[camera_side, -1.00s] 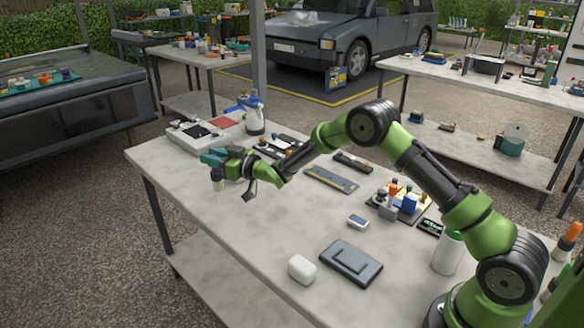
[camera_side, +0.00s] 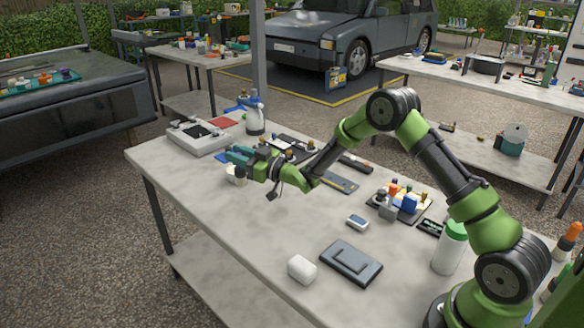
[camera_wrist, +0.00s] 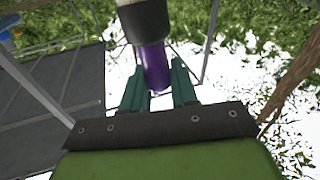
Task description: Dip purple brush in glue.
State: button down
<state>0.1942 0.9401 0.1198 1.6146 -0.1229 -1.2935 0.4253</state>
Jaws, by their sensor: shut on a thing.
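My gripper (camera_side: 236,155) is low over the far left part of the table in the side view, its teal fingers shut on the purple brush. In the wrist view, the brush's purple handle (camera_wrist: 154,66) lies between the fingers, with a wide dark collar (camera_wrist: 143,20) and a pale end at the top edge. In the side view the dark part of the brush (camera_side: 240,173) hangs below the fingers. A small whitish thing (camera_side: 230,172), perhaps the glue pot, shows right beside it. I cannot tell whether the brush tip is inside it.
A white box-like device (camera_side: 198,138) and a spray bottle (camera_side: 254,118) stand behind my gripper. Black trays with small items lie to the right. A dark case (camera_side: 350,262), a white block (camera_side: 301,269) and a white bottle (camera_side: 449,250) are nearer. The table's left front is clear.

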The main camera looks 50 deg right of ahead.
jog(key=w+d+r+n+y, duration=0.1)
jog(key=w+d+r+n, duration=0.1)
jog(key=w+d+r, duration=0.35)
jog(key=shift+t, duration=0.5)
jog(key=shift+w+a+f, duration=0.2)
jog(key=shift+w+f, duration=0.15)
jog(key=shift+f, duration=0.55)
jog(key=shift+w+a+f, duration=0.2)
jog(key=shift+w+f, duration=0.2)
jog(key=shift+f, duration=0.5)
jog(key=shift+w+a+f, duration=0.2)
jog(key=shift+w+f, duration=0.15)
jog(key=shift+f, duration=0.55)
jog(key=shift+f, duration=0.75)
notch_tip(320, 180, up, 7)
jog(key=shift+r, duration=0.1)
